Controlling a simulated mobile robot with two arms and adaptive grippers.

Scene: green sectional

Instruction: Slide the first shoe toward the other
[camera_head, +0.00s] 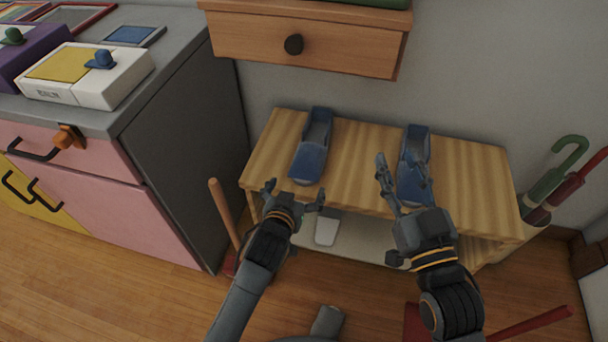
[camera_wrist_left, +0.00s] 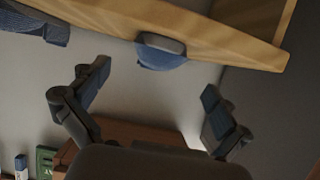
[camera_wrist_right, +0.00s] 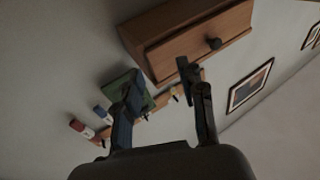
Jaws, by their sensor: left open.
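Two blue shoes lie on the striped wooden bench (camera_head: 358,165), apart with bare wood between them. The left shoe (camera_head: 310,160) points its toe toward the bench's front edge. My left gripper (camera_head: 295,190) is open and empty just in front of that toe. The left wrist view shows this shoe (camera_wrist_left: 162,54) beyond and between the spread fingers, and part of the right shoe (camera_wrist_left: 38,24) at top left. The right shoe (camera_head: 415,145) is partly hidden by my right gripper (camera_head: 404,176), which is open and empty, its fingers pointing upward in front of the shoe.
A grey cabinet side (camera_head: 185,130) stands left of the bench. A wooden drawer (camera_head: 300,42) overhangs the bench at the back. Umbrellas (camera_head: 555,180) stand at the right. A wooden handle (camera_head: 222,210) rises near the bench's left front.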

